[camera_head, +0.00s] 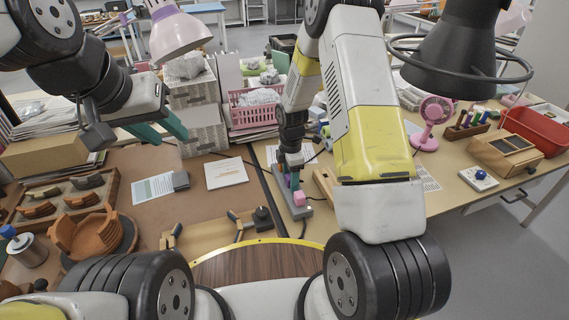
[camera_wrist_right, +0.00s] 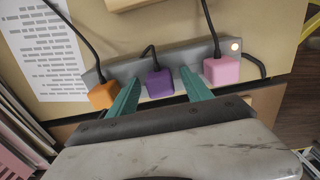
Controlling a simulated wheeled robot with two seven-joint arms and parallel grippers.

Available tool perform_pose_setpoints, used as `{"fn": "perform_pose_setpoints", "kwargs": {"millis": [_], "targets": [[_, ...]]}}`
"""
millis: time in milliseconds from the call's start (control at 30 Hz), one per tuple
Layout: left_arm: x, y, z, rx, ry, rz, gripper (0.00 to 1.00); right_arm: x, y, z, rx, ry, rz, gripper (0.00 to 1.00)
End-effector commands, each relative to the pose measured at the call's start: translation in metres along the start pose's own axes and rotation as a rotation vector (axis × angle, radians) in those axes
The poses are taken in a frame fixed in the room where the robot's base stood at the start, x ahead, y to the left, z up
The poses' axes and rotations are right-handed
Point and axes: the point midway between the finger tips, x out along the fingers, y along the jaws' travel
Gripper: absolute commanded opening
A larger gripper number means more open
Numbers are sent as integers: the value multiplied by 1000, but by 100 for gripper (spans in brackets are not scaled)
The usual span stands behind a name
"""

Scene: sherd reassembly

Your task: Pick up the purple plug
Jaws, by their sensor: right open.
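The purple plug (camera_wrist_right: 159,83) sits on a grey power strip (camera_wrist_right: 168,66), its black cord looping up behind it. An orange plug (camera_wrist_right: 102,95) is to its left and a pink plug (camera_wrist_right: 221,71) to its right in the right wrist view. My right gripper (camera_wrist_right: 158,77) is open, one teal finger on each side of the purple plug. In the head view the right gripper (camera_head: 292,176) is low over the strip (camera_head: 296,211), with the pink plug (camera_head: 300,198) just in front.
A printed sheet (camera_wrist_right: 44,48) lies left of the strip. A pink basket (camera_head: 256,112) stands behind, a pink fan (camera_head: 430,120) at the right. A wooden tray (camera_head: 112,190) with sherds and a partly assembled terracotta bowl (camera_head: 88,236) are at the left.

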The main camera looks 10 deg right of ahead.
Motion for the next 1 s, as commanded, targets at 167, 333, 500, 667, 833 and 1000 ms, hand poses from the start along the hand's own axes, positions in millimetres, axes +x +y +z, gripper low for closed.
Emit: {"fn": "perform_pose_setpoints", "kwargs": {"millis": [167, 333, 500, 667, 833, 1000], "targets": [[0, 0, 0, 0, 0, 0, 36, 0, 0, 0, 0, 0, 0, 33], [0, 0, 0, 0, 0, 0, 36, 0, 0, 0, 0, 0, 0, 0], [0, 0, 0, 0, 0, 0, 36, 0, 0, 0, 0, 0, 0, 0], [0, 0, 0, 0, 0, 0, 36, -7, 1, 0, 0, 0, 2, 0], [0, 0, 0, 0, 0, 0, 36, -37, 2, 0, 1, 0, 6, 0], [0, 0, 0, 0, 0, 0, 36, -71, 1, 0, 1, 0, 4, 0]]}}
